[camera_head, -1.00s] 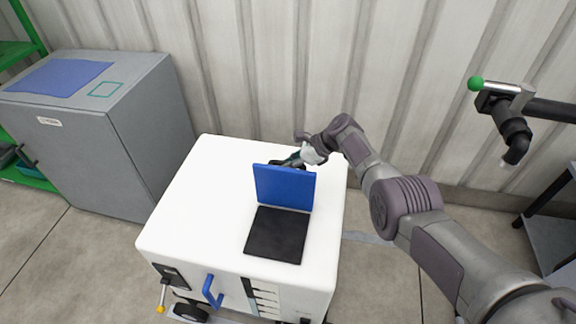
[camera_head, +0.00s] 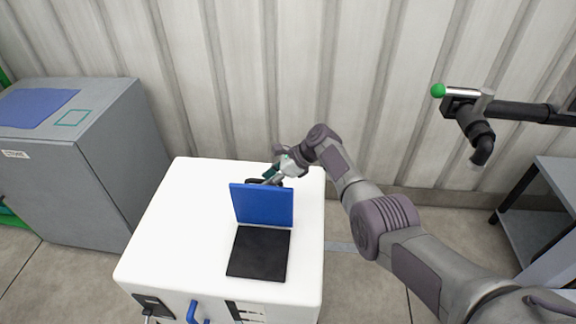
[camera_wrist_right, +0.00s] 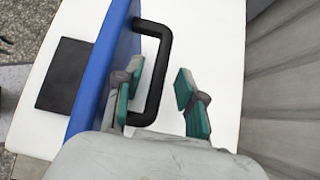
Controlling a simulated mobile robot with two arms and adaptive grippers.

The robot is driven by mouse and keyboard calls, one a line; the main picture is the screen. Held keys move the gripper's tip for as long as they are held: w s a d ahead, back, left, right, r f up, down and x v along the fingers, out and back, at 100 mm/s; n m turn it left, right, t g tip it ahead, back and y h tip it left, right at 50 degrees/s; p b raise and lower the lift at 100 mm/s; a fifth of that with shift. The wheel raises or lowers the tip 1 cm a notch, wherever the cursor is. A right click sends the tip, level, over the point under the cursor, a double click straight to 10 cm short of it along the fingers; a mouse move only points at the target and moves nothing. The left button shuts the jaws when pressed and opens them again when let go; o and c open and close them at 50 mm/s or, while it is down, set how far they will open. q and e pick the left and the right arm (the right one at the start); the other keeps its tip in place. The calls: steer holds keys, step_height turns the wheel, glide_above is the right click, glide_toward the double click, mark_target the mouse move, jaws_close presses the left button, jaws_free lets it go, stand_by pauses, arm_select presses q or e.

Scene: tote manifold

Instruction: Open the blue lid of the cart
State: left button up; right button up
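The white cart (camera_head: 180,230) stands in the middle of the head view. Its blue lid (camera_head: 262,205) stands upright at the back edge of a dark square opening (camera_head: 258,252). In the right wrist view the blue lid (camera_wrist_right: 104,65) is seen edge-on, with a black handle (camera_wrist_right: 163,70) on its back face. My right gripper (camera_head: 270,176) is behind the lid, partly hidden by it. In the right wrist view its green-padded fingers (camera_wrist_right: 158,92) are spread apart, with part of the handle between them; neither clearly grips it. My left gripper is not in view.
A grey cabinet (camera_head: 90,170) with a blue panel on top stands at the left. A black pipe with a green knob (camera_head: 438,90) juts in at the right, above a grey table (camera_head: 545,220). A corrugated wall is close behind the cart.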

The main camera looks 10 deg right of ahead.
steer(key=v, duration=1)
steer(key=shift+d, duration=0.2)
steer(key=shift+s, duration=0.15)
